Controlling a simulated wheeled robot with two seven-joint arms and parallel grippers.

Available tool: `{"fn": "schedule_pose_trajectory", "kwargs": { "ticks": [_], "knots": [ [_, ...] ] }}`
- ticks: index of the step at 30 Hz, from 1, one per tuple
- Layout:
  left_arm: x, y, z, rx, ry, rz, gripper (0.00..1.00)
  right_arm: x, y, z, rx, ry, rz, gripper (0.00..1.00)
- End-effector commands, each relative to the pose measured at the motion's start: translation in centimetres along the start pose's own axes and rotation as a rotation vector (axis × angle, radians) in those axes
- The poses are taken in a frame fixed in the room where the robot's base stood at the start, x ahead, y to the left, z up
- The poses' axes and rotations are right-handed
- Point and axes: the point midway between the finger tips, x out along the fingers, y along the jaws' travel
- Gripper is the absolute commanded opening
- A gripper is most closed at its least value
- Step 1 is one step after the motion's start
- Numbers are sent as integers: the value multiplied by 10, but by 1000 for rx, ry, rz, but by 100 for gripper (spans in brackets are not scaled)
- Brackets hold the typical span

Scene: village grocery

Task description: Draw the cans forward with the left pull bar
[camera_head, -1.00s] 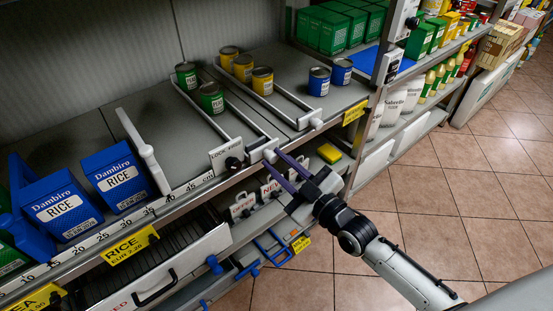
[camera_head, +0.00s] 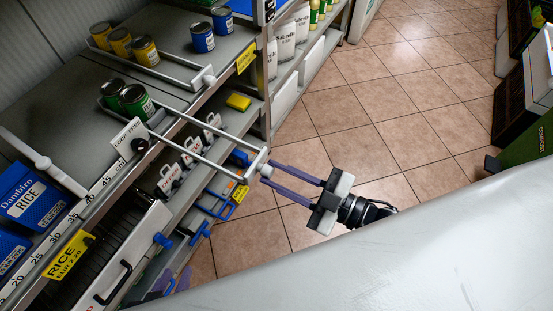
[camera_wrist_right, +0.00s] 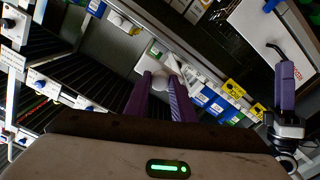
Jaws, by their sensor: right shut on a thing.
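My right gripper (camera_head: 268,172) is shut on the handle end of the left pull bar (camera_head: 215,160), beyond the shelf front. In the right wrist view a round pale knob (camera_wrist_right: 160,80) sits between its purple fingers. The bar's two pale rods run back over the shelf edge to the green cans (camera_head: 137,101), which stand upright near the front. My left gripper (camera_head: 163,284) shows only as blurred purple at the bottom left. It also shows at the right of the right wrist view (camera_wrist_right: 287,88); its jaw opening is unclear.
The other pull bar (camera_head: 208,77) lies in the shelf with yellow cans (camera_head: 145,50). Blue cans (camera_head: 202,36) stand beside it. A LOCK FREE sign (camera_head: 127,138) with a dark knob stands at the edge. Rice packs (camera_head: 36,200) are left; tiled floor (camera_head: 345,110) is open.

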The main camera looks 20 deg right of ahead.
Motion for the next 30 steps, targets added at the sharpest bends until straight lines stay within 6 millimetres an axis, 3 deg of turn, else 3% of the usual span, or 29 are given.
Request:
{"fn": "schedule_pose_trajectory", "kwargs": {
  "ticks": [15, 16, 19, 30],
  "knots": [
    [-3, 2, 7, -1, -16, 2, 31, -6, -5, 0, -2, 5, -17, 0],
    [-3, 2, 7, -1, -16, 3, 31, -6, -5, 0, -2, 5, -17, 24],
    [-3, 2, 7, 0, -16, 3, 31, -6, -4, 0, -1, 5, -16, 41],
    [-3, 2, 7, 0, -16, 4, 31, -11, -4, 0, -1, 5, -15, 42]
  ]
}}
